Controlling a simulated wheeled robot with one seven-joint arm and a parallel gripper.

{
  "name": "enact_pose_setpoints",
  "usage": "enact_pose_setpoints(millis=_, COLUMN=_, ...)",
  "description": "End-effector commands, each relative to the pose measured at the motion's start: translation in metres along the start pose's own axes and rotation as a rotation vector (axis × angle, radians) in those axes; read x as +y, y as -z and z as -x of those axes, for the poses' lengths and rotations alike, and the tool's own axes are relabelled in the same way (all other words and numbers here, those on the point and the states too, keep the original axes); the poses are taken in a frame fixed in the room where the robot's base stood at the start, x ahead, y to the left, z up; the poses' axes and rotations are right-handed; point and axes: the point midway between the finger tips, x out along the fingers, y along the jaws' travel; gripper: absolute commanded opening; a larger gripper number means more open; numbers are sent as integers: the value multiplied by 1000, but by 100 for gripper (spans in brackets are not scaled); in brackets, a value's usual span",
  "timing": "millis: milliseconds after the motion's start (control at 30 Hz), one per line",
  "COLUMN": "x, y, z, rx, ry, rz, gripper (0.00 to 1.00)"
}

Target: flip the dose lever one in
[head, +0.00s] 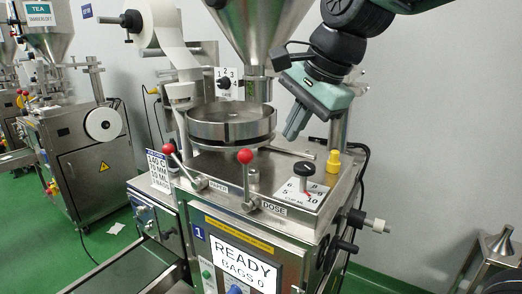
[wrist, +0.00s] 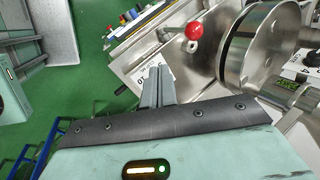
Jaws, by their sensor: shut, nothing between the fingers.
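The dose lever (head: 246,180) stands upright on the deck of machine 1, with a red ball on top, beside the DOSE label (head: 273,208). In the wrist view a red ball on a metal lever (wrist: 193,31), seemingly this one, shows beyond my fingertips and to the right. My gripper (head: 292,134) is shut and empty. It hangs above the deck, to the right of the lever and higher, apart from it. The closed fingers also show in the wrist view (wrist: 158,72). A second red-ball lever, the paper lever (head: 180,163), leans left by the PAPER label (head: 218,187).
A round steel pan (head: 230,128) stands behind the levers, below the hopper (head: 262,30). A black dial knob (head: 304,170) and a yellow knob (head: 333,162) stand on the deck at the right. The front display (head: 241,258) reads READY, BAGS 0.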

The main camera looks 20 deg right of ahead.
Motion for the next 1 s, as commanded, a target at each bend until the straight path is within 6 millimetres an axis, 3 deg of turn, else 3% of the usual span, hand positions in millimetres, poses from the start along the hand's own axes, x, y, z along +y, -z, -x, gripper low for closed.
enact_pose_setpoints(millis=367, x=0, y=0, z=-5, rx=-1, ry=-2, rz=2, gripper=0)
enact_pose_setpoints(millis=567, x=1, y=-1, z=-33, rx=-1, ry=-8, rz=4, gripper=0)
enact_pose_setpoints(millis=900, x=2, y=-1, z=-103, rx=-1, ry=-8, rz=3, gripper=0)
enact_pose_setpoints(millis=1000, x=-17, y=-2, z=-104, rx=0, ry=-3, rz=4, gripper=0)
